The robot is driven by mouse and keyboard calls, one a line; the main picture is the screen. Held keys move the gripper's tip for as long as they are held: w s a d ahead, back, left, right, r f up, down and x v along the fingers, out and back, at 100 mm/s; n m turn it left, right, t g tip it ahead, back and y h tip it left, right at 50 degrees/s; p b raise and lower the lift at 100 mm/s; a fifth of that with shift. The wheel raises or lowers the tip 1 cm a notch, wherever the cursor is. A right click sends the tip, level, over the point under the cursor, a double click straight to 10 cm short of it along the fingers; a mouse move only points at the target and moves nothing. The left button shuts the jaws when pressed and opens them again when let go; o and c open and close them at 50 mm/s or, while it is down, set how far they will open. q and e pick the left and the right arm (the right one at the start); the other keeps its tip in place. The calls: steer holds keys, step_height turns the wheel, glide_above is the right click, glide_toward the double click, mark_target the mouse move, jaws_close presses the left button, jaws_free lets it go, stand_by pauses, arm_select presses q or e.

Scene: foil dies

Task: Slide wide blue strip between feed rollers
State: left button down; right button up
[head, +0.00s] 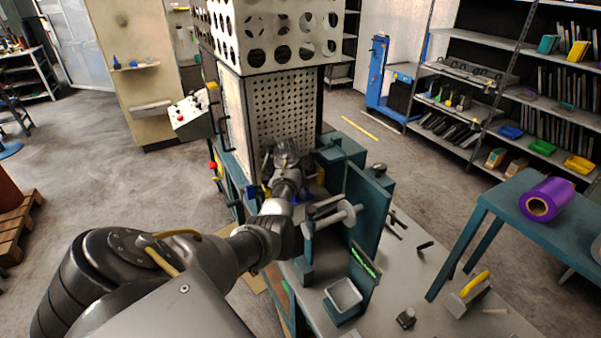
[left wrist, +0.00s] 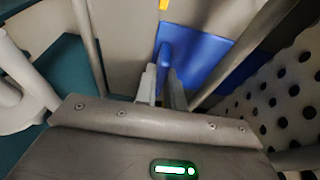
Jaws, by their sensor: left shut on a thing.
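My left gripper (head: 285,150) reaches into the teal-framed machine in front of the perforated guard, its fingers hard to make out in the head view. In the left wrist view its two narrow fingers (left wrist: 163,88) are shut on the blue strip (left wrist: 200,58). The strip's flat blue part spreads beyond the fingertips, to the right. Grey rods (left wrist: 250,48) run on both sides of the fingers, and I cannot tell whether the strip lies between rollers. A pale grey roller (head: 336,217) shows beside my arm in the head view. My right gripper is not in view.
A perforated guard (head: 281,108) stands close behind the gripper. Teal plates (head: 368,210) rise to its right. A purple roll (head: 553,198) lies on a teal table farther right.

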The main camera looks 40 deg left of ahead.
arm_select(q)
steer(key=c, duration=1.4)
jaws_free()
